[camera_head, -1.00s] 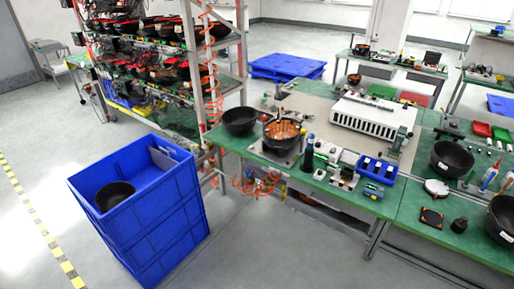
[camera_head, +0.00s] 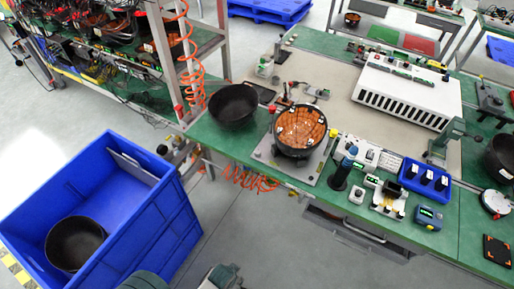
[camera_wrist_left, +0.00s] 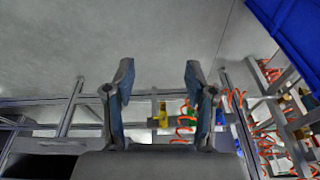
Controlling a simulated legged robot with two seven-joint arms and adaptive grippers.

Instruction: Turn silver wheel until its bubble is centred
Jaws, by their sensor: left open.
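A round black bowl with a copper-coloured inside (camera_head: 300,131) sits on a grey levelling plate (camera_head: 262,153) near the front edge of the green bench. Small coloured knobs stand around the plate. I cannot make out the silver wheel or its bubble at this size. My left gripper (camera_wrist_left: 158,75) is open and empty in the left wrist view, with its fingers apart above the floor and the bench underframe. Part of my arm shows at the bottom edge of the head view. My right gripper is not in view.
A blue crate (camera_head: 163,214) with a black bowl (camera_head: 75,243) inside stands at the left. An empty black bowl (camera_head: 233,104) is left of the plate. A dark bottle (camera_head: 343,170) and a blue tray (camera_head: 425,184) are to its right. Orange coiled hoses (camera_head: 248,179) hang at the bench edge.

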